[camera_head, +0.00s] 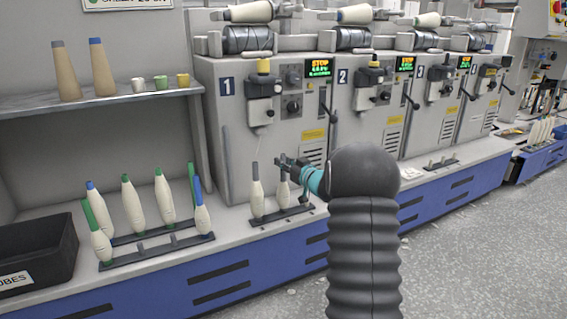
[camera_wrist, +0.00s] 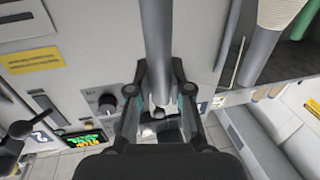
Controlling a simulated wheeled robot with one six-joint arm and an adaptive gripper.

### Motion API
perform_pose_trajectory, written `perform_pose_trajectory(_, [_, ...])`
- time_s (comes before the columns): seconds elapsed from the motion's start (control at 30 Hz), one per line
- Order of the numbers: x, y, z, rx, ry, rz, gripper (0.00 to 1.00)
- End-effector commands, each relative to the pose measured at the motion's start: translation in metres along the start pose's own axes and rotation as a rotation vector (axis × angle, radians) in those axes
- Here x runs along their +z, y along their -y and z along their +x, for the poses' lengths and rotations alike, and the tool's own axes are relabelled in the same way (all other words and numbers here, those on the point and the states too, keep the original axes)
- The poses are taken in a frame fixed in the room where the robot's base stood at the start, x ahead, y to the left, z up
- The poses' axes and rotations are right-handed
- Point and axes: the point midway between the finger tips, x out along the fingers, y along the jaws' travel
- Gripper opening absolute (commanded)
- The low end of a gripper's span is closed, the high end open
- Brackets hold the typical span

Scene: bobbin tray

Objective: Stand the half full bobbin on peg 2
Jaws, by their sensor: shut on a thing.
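My gripper (camera_head: 286,163) is shut on the grey top of a bobbin (camera_head: 283,190) with cream yarn, in front of machine 1. In the wrist view my gripper (camera_wrist: 158,90) has its fingers on both sides of the grey tube (camera_wrist: 158,40). The bobbin looks upright over a dark peg rack (camera_head: 284,215); I cannot tell whether its foot is seated on a peg. Another grey-topped bobbin (camera_head: 257,196) stands at the left of that rack. No peg numbers are readable.
A second rack (camera_head: 160,250) to the left holds several bobbins with green or blue tops. A black box (camera_head: 38,255) stands at the far left. A shelf (camera_head: 110,103) holds two brown cones and small cups. Machines line the back.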

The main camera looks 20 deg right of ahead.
Motion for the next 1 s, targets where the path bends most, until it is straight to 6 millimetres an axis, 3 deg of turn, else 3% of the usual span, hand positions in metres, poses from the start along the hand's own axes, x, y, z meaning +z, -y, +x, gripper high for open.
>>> perform_pose_trajectory(0.43, [0.008, 0.0, 0.0, 0.0, 0.0, 0.0, 0.0])
perform_pose_trajectory(0.47, [0.008, 0.0, 0.0, 0.0, -0.001, 0.0, 0.24])
perform_pose_trajectory(0.5, [0.007, 0.0, 0.0, 0.0, -0.001, 0.0, 0.29])
perform_pose_trajectory(0.8, [0.008, 0.0, -0.001, 0.0, 0.0, 0.0, 0.29])
perform_pose_trajectory(1.0, [0.007, -0.001, -0.013, 0.001, -0.001, -0.001, 0.29])
